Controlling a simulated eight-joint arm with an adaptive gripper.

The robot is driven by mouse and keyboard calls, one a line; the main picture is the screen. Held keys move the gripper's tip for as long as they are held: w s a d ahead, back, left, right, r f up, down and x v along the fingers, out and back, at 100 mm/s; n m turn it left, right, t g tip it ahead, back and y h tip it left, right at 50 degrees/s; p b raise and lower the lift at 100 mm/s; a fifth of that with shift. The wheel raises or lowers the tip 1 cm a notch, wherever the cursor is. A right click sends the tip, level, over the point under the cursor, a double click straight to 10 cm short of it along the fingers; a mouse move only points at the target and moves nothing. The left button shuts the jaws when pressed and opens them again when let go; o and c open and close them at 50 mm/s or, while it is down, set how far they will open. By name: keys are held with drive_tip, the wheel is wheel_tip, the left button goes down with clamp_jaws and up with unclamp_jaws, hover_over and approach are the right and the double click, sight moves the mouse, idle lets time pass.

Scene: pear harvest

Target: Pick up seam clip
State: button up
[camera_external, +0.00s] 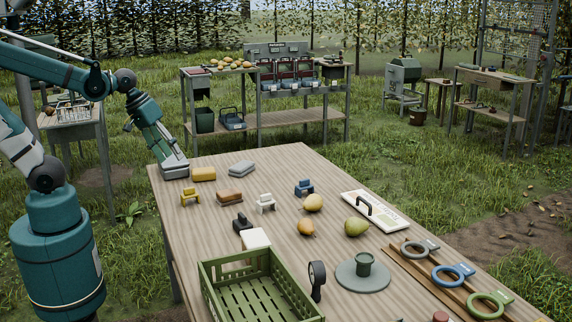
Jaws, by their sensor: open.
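Several small clip-shaped pieces stand on the wooden table (330,170): a yellow one (190,197), a white one (265,204), a black one (242,222) and a blue one (304,188). I cannot tell which of them is the seam clip. My gripper (174,172) is open, low over the table's far left corner. It is just left of a yellow block (204,174) and behind the yellow clip-shaped piece, apart from it. Its fingertips are small and hard to make out here.
A grey block (242,168) and a brown block (229,197) lie nearby. Pears (356,228) sit mid-table. A green slatted crate (205,284), a dark cup on a round mat (362,291), a white board with a handle (396,222) and ring-handled tools (450,272) fill the near side.

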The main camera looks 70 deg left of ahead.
drive_tip(key=w+f+n+g+p, duration=0.2)
drive_tip(key=n, duration=0.2)
drive_tip(key=n+g+h+p, duration=0.3)
drive_tip(key=n+h+p, duration=0.15)
drive_tip(key=n, duration=0.55)
approach(189, 188)
drive_tip(key=x, duration=0.3)
drive_tip(key=shift+s+r+y, duration=0.1)
drive_tip(key=shift+s+y, duration=0.15)
drive_tip(key=shift+y, duration=0.1)
drive_tip(key=shift+x, duration=1.3)
drive_tip(key=shift+w, duration=0.1)
drive_tip(key=shift+b+x, duration=1)
drive_tip(key=shift+x, duration=1.6)
drive_tip(key=shift+w+a, duration=0.15)
drive_tip(key=c, duration=0.9)
